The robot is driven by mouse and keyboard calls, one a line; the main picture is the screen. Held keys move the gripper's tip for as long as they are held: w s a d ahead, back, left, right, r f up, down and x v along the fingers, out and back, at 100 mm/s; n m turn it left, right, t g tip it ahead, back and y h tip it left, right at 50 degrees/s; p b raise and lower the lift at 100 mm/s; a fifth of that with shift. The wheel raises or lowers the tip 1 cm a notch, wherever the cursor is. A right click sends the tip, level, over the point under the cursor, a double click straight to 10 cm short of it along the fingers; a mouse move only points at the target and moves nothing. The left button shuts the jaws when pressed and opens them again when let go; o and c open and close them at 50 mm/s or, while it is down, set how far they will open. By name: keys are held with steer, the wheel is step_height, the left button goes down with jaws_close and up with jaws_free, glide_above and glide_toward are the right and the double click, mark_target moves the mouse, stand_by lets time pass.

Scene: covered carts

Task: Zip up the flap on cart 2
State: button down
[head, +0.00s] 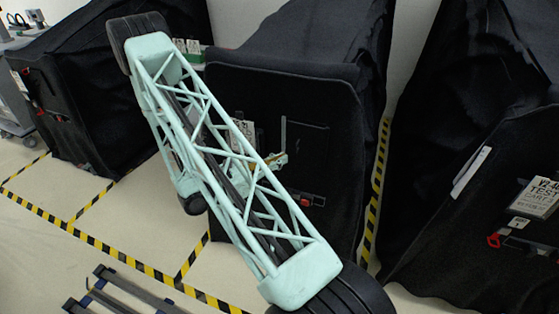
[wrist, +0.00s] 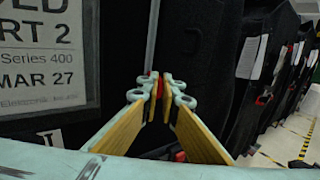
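Cart 2 stands under a black cover (head: 270,90) in the middle of the head view. Its sign, ending "RT 2", fills the upper left of the wrist view (wrist: 45,55). A thin grey strip (head: 283,130) runs upright beside the dark flap panel (head: 308,140); it also shows in the wrist view (wrist: 151,35). My gripper (head: 277,162) is at the strip's lower end. In the wrist view its fingertips (wrist: 156,90) are almost together, with a small red zip pull (wrist: 155,77) between them. The pull is mostly hidden by the fingers.
A red latch (head: 305,202) sits low on cart 2. Other covered carts stand at the left (head: 90,90) and right (head: 470,140). My arm hides much of cart 2's left side. Yellow-black tape (head: 110,250) marks the floor; a low metal frame (head: 115,290) lies in front.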

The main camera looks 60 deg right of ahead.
mark_target(288, 124)
steer(key=shift+r, duration=0.15)
step_height(288, 124, up, 14)
steer(key=p, duration=0.5)
steer(key=shift+p, duration=0.35)
steer(key=c, duration=2.9)
jaws_free()
steer(key=shift+a, duration=0.1)
steer(key=shift+v, duration=6)
